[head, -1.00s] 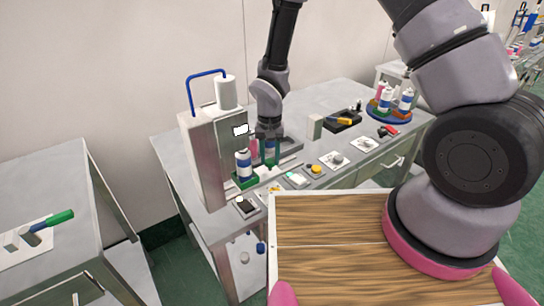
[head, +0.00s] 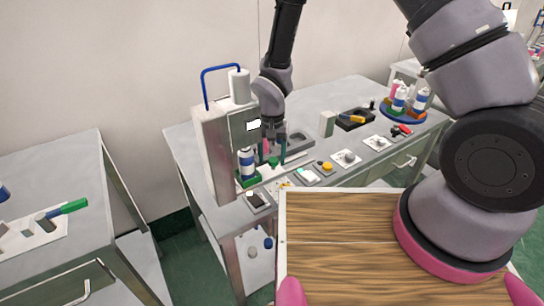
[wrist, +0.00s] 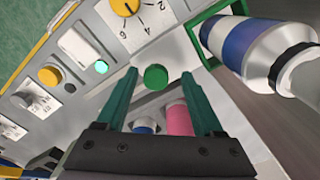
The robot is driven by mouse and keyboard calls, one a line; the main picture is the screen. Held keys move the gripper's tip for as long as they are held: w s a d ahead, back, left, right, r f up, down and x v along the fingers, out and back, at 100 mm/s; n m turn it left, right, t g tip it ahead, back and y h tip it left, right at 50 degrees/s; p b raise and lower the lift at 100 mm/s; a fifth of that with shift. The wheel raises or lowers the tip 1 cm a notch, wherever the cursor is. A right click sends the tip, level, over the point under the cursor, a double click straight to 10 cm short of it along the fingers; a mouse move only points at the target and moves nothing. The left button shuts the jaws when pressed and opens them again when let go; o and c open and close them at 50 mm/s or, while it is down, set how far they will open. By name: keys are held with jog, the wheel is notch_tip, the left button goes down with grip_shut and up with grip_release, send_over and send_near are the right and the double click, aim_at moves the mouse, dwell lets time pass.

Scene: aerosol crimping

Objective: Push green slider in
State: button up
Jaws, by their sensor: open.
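A green holder (head: 240,183), which I take as the slider, sits at the crimping machine's base with a blue and white can (head: 247,163) upright in it. In the wrist view the holder is a green frame (wrist: 204,34) around the end of the can (wrist: 255,48). A round green knob (wrist: 155,77) shows left of that frame. My gripper (head: 273,156) is beside the can, to its right. In the wrist view its green fingers (wrist: 158,82) are spread apart, one on each side of the knob. Whether they touch it cannot be told.
The grey crimping machine (head: 215,150) stands left of my gripper. A control strip with a yellow knob (head: 326,166) and other controls runs along the table's front. A black tray (head: 352,122) and a round rack of cans (head: 404,112) are farther right.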

notch_tip(320, 180, up, 11)
dwell(0.5)
jog(key=shift+f, duration=0.1)
jog(key=w+d+r+m+t+y, duration=0.1)
jog(key=d+r+t, duration=0.1)
jog(key=d+r, duration=0.75)
jog(key=w+d+r+m+t, duration=0.1)
jog(key=d+r, duration=0.5)
jog(key=r, duration=0.7)
jog(key=s+d+r+m+t+y, duration=0.1)
jog(key=s+d+r+t, duration=0.3)
jog(key=s+d+r, duration=0.7)
jog(key=shift+s+d+r, duration=0.25)
jog(key=shift+s+r, duration=0.2)
jog(key=shift+s, duration=0.15)
